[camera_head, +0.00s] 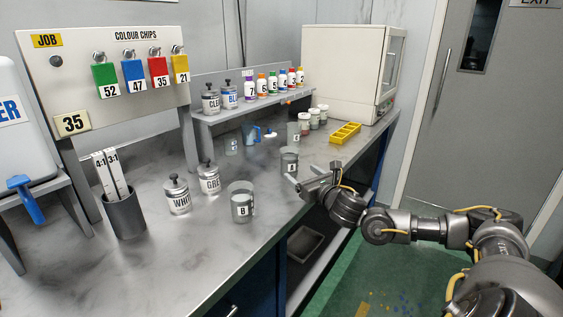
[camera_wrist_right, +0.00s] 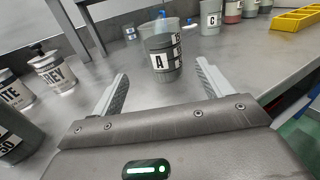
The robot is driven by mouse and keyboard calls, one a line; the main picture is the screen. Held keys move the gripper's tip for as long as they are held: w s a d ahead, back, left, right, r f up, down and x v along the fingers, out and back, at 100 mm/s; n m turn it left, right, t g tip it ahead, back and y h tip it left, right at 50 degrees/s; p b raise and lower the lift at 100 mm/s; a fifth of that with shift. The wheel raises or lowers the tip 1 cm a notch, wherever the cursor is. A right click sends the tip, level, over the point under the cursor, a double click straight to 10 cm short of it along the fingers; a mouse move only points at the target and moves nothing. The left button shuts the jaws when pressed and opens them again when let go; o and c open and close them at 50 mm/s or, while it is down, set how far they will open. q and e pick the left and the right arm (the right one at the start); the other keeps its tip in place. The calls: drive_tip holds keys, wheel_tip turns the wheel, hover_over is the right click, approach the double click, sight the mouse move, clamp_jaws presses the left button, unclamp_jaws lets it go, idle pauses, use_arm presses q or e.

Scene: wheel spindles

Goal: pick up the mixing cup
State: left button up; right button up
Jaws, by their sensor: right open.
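Several grey, see-through cups with letter labels stand on the grey bench; I cannot tell which one is the mixing cup. Cup A (camera_head: 289,160) stands upright near the front edge. In the right wrist view, cup A (camera_wrist_right: 160,55) is ahead of the spread fingers, roughly centred between them and apart from them. Cup B (camera_head: 241,203) stands nearer, to the left of my right gripper. Cup C (camera_head: 293,132) stands behind cup A; it also shows in the wrist view (camera_wrist_right: 210,17). My right gripper (camera_head: 301,176) is open and empty at the bench edge. My left gripper is out of view.
White and grey paint tins (camera_head: 177,196) stand left of cup B. A grey holder (camera_head: 124,216) with labelled sticks is farther left. A yellow tray (camera_head: 345,132) and small jars stand behind the cups at the right. A shelf (camera_head: 250,104) holds tins and bottles.

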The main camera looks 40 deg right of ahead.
sight(294, 165)
drive_tip(key=shift+w+d+r, duration=0.15)
drive_tip(key=shift+d+r, duration=0.05)
drive_tip(key=shift+r, duration=0.1)
drive_tip(key=w, duration=0.2)
drive_tip(key=w+p, duration=0.1)
drive_tip(key=w+d, duration=0.1)
drive_tip(key=w, duration=0.1)
drive_tip(key=shift+w+f+p, duration=0.15)
drive_tip(key=shift+w+p, duration=0.15)
drive_tip(key=shift+w+d+f+p, duration=0.1)
drive_tip(key=shift+w+d+p, duration=0.1)
drive_tip(key=shift+w, duration=0.65)
drive_tip(key=shift+w+d+p, duration=0.1)
drive_tip(key=shift+w+p, duration=0.05)
drive_tip(key=shift+w, duration=0.75)
drive_tip(key=shift+w+d+f+p, duration=0.1)
drive_tip(key=shift+w+p, duration=0.1)
drive_tip(key=shift+w, duration=0.65)
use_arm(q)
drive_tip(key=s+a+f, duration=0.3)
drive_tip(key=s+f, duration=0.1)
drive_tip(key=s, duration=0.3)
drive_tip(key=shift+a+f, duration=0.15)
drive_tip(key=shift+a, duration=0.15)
use_arm(e)
drive_tip(key=shift+r, duration=0.1)
drive_tip(key=c, duration=1.2)
drive_tip(key=shift+o, duration=0.2)
